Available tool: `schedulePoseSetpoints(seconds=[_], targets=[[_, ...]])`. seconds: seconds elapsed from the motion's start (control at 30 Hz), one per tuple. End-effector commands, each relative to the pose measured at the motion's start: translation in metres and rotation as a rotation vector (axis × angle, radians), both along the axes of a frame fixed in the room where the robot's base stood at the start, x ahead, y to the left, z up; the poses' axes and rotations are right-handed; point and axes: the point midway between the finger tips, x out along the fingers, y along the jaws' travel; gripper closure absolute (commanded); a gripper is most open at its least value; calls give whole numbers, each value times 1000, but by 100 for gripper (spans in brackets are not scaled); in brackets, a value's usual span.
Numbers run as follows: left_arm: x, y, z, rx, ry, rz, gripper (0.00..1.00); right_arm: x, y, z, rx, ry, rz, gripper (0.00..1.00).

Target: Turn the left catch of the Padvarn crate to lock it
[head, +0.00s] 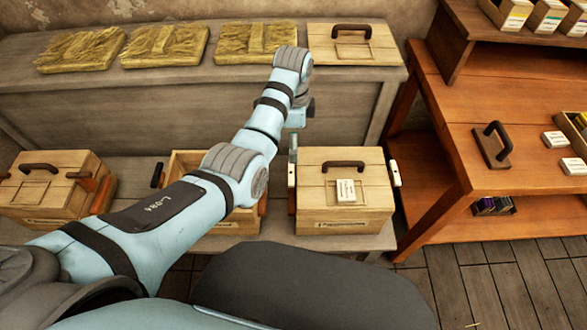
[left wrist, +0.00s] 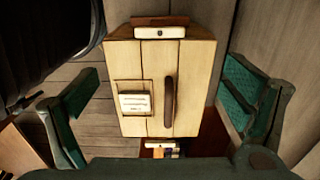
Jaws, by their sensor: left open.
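A pale wooden crate (head: 345,205) stands on the low bench, its lid closed, with a dark handle (head: 343,164) and a small card (head: 346,190) on top. Its writing is too small to read as Padvarn. The left catch (head: 291,175) is a white piece on the crate's left side; in the left wrist view this catch (left wrist: 173,32) is at the top. The right catch (head: 395,173) is on the opposite side. My left gripper (head: 293,142) is above the crate's left back edge, fingers spread wide, empty and apart from the catch. My right gripper is out of view.
An open wooden crate (head: 187,163) stands left of this crate, partly behind my arm, and another lidded crate (head: 50,195) further left. An orange workbench (head: 470,90) stands at the right.

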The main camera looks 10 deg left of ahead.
Motion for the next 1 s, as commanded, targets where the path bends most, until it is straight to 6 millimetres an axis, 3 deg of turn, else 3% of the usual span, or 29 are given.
schedulePoseSetpoints(seconds=[0.13,0.4,0.5,0.63,0.87,1.0], targets=[[-1,0,-29,1,7,-6,7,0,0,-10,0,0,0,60],[-1,0,-110,0,4,-3,7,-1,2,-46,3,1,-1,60],[-1,0,-130,0,4,-3,7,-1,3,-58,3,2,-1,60],[0,0,-141,0,2,-2,7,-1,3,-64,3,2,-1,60],[0,0,-141,0,1,-1,7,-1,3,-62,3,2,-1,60],[0,0,-141,0,1,-1,24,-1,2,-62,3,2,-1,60]])
